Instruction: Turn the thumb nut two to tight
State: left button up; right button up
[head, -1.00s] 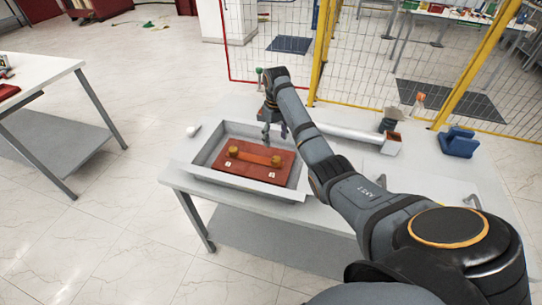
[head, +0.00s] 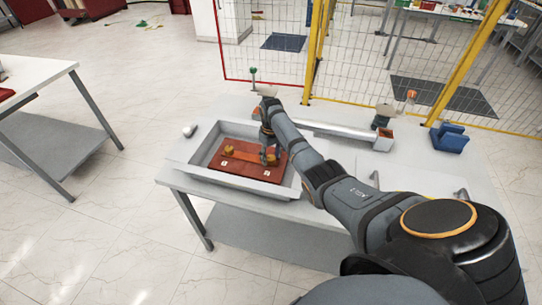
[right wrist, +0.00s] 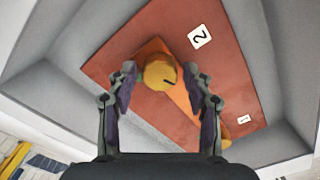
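The red board (head: 238,171) lies in a grey tray (head: 207,146) on the table. In the right wrist view, the yellow thumb nut two (right wrist: 160,71), with a dark line on it, sits by the label "2" (right wrist: 200,37) at one end of an orange bar (right wrist: 176,95). My right gripper (right wrist: 161,78) points down at it, open, one finger on each side, with gaps visible between pads and nut. It also shows in the head view (head: 270,158). The other yellow nut (head: 229,152) is near label "1" (right wrist: 244,119), partly hidden by a finger in the wrist view. My left gripper is out of view.
The tray walls stand close around the board. On the table are a small white object (head: 189,131), a blue holder (head: 449,138), and a long grey channel (head: 335,129) behind my arm. A yellow-posted fence (head: 318,50) stands behind.

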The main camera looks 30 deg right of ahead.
jog(key=c, duration=0.9)
jog(key=shift+o, duration=0.2)
jog(key=shift+r+m+p, duration=0.15)
jog(key=shift+m+p, duration=0.45)
jog(key=shift+m, duration=0.1)
jog(key=shift+m+p, duration=0.5)
jog(key=shift+m, duration=0.3)
jog(key=m+p, duration=0.1)
jog(key=m, duration=0.1)
jog(key=shift+m, duration=0.3)
jog(key=m+p, duration=0.1)
jog(key=m, duration=0.2)
jog(key=shift+m+p, duration=0.3)
jog(key=shift+m, duration=0.1)
jog(key=m+p, duration=0.1)
jog(key=m, duration=0.5)
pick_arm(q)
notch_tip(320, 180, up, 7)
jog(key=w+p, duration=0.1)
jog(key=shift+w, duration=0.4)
pick_arm(e)
jog(key=m, duration=0.6)
jog(key=shift+w, duration=0.1)
jog(key=shift+m, duration=0.4)
